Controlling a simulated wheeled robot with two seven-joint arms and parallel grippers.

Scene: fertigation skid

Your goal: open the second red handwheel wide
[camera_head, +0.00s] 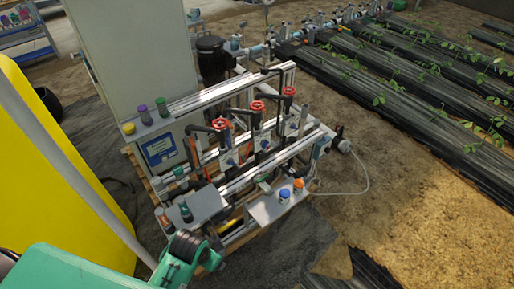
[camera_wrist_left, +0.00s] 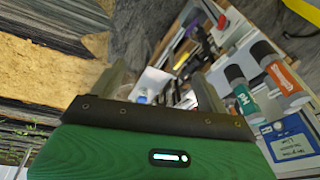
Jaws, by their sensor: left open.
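Three red handwheels stand in a slanting row on the skid in the head view: a near-left one (camera_head: 221,124), the middle, second one (camera_head: 257,106), and a far-right one (camera_head: 289,91). Each sits on top of its own valve. My left arm comes in at the lower left, well short of the handwheels; its fingers are not clear there. In the left wrist view my left gripper (camera_wrist_left: 160,82) has its two dark fingers apart with nothing held between them. I cannot make out the handwheels in that view. My right gripper is not in view.
Two capped bottles, one with a green label (camera_wrist_left: 241,92) and one with an orange label (camera_wrist_left: 283,78), are close beside the left gripper. Silver rails (camera_head: 250,175) and dark pipes surround the valves. A yellow tank (camera_head: 50,150) stands left. Bare soil (camera_head: 420,200) lies right.

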